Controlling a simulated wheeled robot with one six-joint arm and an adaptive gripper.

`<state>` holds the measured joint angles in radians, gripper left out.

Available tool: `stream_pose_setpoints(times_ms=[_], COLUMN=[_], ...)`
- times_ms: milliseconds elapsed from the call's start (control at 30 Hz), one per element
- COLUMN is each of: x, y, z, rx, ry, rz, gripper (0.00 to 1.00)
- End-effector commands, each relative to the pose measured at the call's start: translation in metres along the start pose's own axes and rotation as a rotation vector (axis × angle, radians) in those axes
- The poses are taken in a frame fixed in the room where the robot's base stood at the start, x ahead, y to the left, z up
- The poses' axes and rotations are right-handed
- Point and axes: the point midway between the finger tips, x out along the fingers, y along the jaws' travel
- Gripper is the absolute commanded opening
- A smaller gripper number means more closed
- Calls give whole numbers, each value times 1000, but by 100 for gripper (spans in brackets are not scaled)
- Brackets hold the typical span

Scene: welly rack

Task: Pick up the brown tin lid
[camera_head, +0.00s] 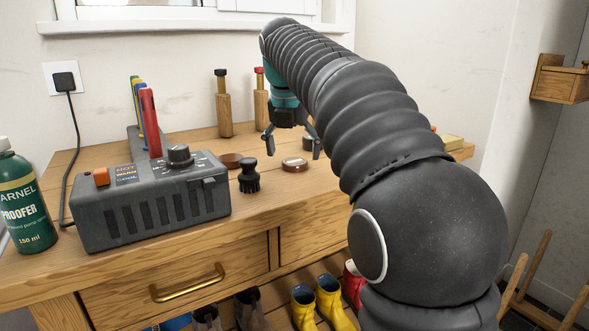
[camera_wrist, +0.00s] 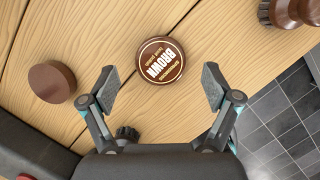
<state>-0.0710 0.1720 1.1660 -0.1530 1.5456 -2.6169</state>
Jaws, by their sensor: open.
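The brown tin lid (camera_head: 294,165) is a round disc with a dark brown rim and a label, lying flat on the wooden bench. My gripper (camera_head: 293,145) is open and empty above the bench, just behind the lid in the head view. Its two fingers also show in the wrist view (camera_wrist: 160,85), spread to either side and apart from the lid. Whether a tin body lies under the lid is hard to tell.
A dark brush (camera_head: 249,176) stands left of the lid, with a brown dish (camera_head: 231,160) behind it. A grey control box (camera_head: 150,205) is further left. Wooden-handled tools (camera_head: 223,105) stand behind. A brown round object (camera_wrist: 52,82) lies left of the lid in the wrist view.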

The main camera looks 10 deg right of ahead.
Motion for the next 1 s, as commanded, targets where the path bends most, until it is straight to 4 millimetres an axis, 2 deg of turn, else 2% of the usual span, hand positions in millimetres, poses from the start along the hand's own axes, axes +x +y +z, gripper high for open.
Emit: stream_pose_setpoints(times_ms=[133, 400, 467, 600, 1000], x=[14, 16, 16, 16, 16], y=[-1, -1, -1, -1, -1], z=[0, 0, 0, 0, 1], rx=[1, 2, 2, 2, 1], ry=[0, -1, -1, -1, 0], rz=[0, 0, 0, 0, 0], gripper=[88, 88, 76, 42, 41])
